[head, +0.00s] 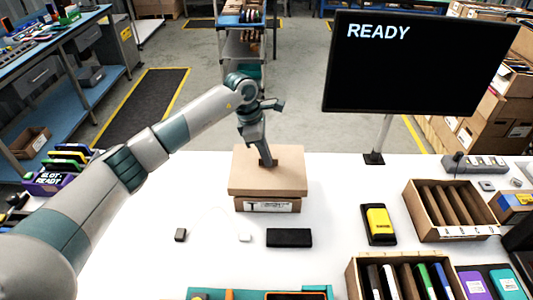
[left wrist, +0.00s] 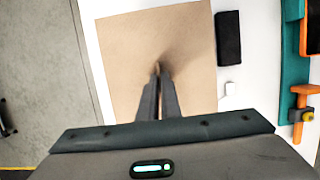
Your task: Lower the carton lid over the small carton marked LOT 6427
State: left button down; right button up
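The brown carton lid (head: 250,182) lies flat over the small carton (head: 240,204) on the white table. Below the lid's front edge shows a strip of the carton with a white label, whose text is too small to read. My left gripper (head: 268,162) points down at the middle of the lid. In the left wrist view its fingers (left wrist: 158,72) are nearly together, with a small tan bit between their tips, and the lid (left wrist: 120,60) fills the space behind them. Whether the lid is fully seated is hard to tell. My right gripper is not in view.
A yellow and black device (head: 379,224), a slotted box (head: 428,228) and a monitor (head: 415,75) stand to the right. The table left of the carton is clear.

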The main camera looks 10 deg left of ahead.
pick_arm(q)
jog(key=shift+f, duration=1.1)
jog(key=shift+f+b, duration=0.7)
jog(key=shift+b, duration=0.4)
jog(key=shift+f+b, duration=0.35)
jog(key=shift+b, duration=0.05)
jog(key=shift+f+b, duration=0.3)
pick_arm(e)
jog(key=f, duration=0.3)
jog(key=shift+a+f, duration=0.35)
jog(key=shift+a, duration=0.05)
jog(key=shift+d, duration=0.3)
pick_arm(q)
jog(key=shift+f+b, duration=0.2)
jog(key=shift+b, duration=0.15)
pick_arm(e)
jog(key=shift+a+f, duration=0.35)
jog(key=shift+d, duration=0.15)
pick_arm(q)
jog(key=c, duration=1.9)
grip_release()
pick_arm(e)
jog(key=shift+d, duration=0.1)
